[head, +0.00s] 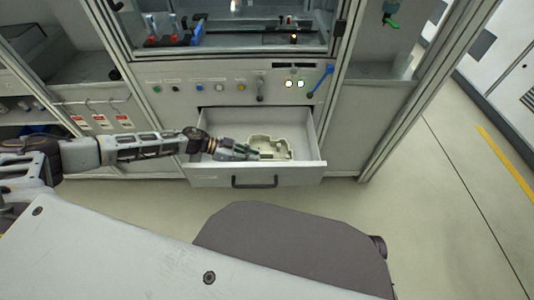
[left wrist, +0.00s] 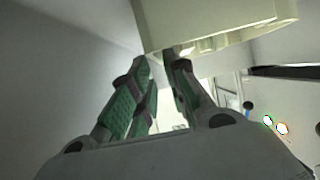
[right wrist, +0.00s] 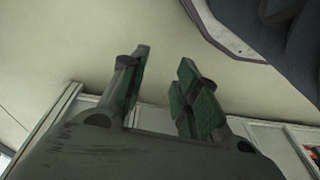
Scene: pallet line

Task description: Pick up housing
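The housing (head: 268,147) is a cream, open tray-like part with an irregular outline. It lies in the open drawer (head: 314,168) in the head view. In the left wrist view the housing (left wrist: 220,22) fills the upper right, with its near corner at my fingertips. My left gripper (left wrist: 156,56) reaches into the drawer from the left, at the left end of the housing. Its green-padded fingers are drawn close together on the housing's edge. The exact contact is partly hidden. My right gripper (right wrist: 161,57) is open and empty, seen only in the right wrist view.
The drawer's front with its black handle (head: 254,182) and its side walls surround the housing. Above is a panel with coloured buttons and a blue lever (head: 322,77). Red tags (head: 101,121) hang at left. Floor to the right is clear.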

